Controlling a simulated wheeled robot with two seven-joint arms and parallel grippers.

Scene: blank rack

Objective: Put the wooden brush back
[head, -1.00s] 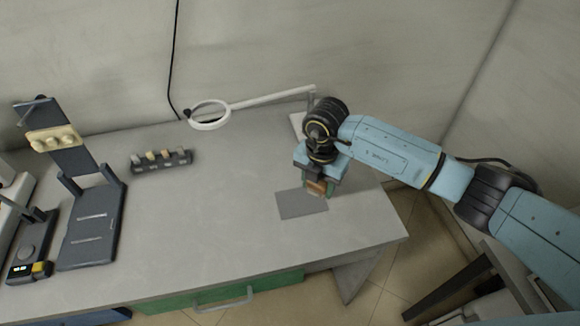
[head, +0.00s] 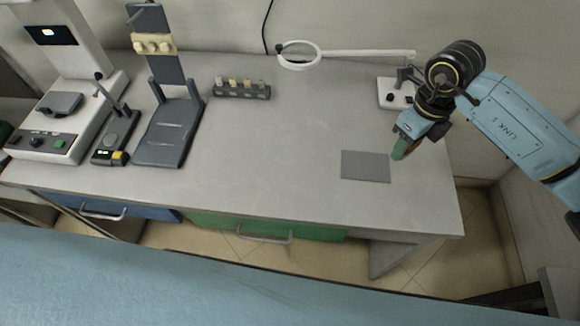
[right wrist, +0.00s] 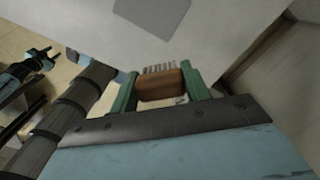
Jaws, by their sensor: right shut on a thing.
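My right gripper (head: 401,150) is above the right part of the table, just right of a flat grey mat (head: 365,167). It is shut on the wooden brush. In the right wrist view, the brush (right wrist: 161,86) shows as a brown wooden block with pale bristles, held between the green fingers (right wrist: 160,92). The bristles point away from the wrist. In the head view the fingers mostly hide the brush. The mat is bare and also shows in the right wrist view (right wrist: 150,14). A small blue, pronged part at the left of the wrist view may be my left gripper; its jaws are unclear.
A magnifier lamp (head: 300,56) reaches over the back of the table from its white base (head: 393,94). A dark rack with several small pieces (head: 242,91), a dark stand (head: 168,135) and a white instrument (head: 60,120) stand to the left. The table's middle is clear.

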